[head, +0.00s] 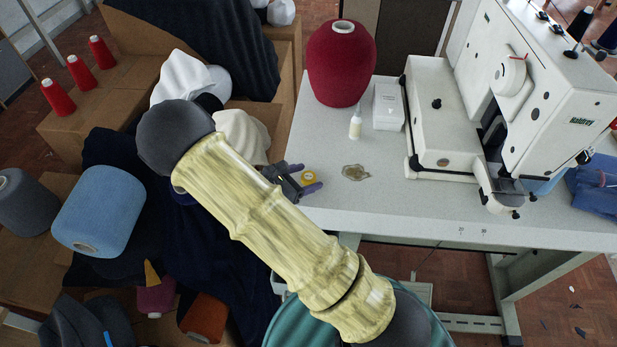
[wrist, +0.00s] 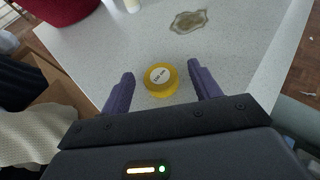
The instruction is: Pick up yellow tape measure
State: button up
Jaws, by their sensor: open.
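The yellow tape measure (wrist: 161,81) is a small round yellow piece with a white label on top. It lies on the pale speckled table near its left corner. In the head view the tape measure (head: 309,176) shows just by my fingers. My gripper (wrist: 160,84) is open and empty. In the wrist view its two purple fingers stand left and right of the tape measure, with gaps on both sides. In the head view my gripper (head: 304,178) is at the table's left edge, partly hidden behind my arm.
On the table (head: 400,215) are a brownish stain-like patch (head: 355,172), a small white bottle (head: 355,124), a white box (head: 388,107), a red yarn cone (head: 341,64) and a large white sewing machine (head: 540,90). Cardboard boxes (head: 85,112) with cloth and cones stand left.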

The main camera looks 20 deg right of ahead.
aim_at(304, 178)
jog(key=c, duration=1.1)
jog(key=shift+o, duration=0.2)
jog(key=shift+r, duration=0.15)
notch_tip(304, 178, up, 10)
jog(key=p, duration=0.1)
jog(key=shift+p, duration=0.45)
jog(key=shift+w+p, duration=0.15)
jog(key=shift+p, duration=0.25)
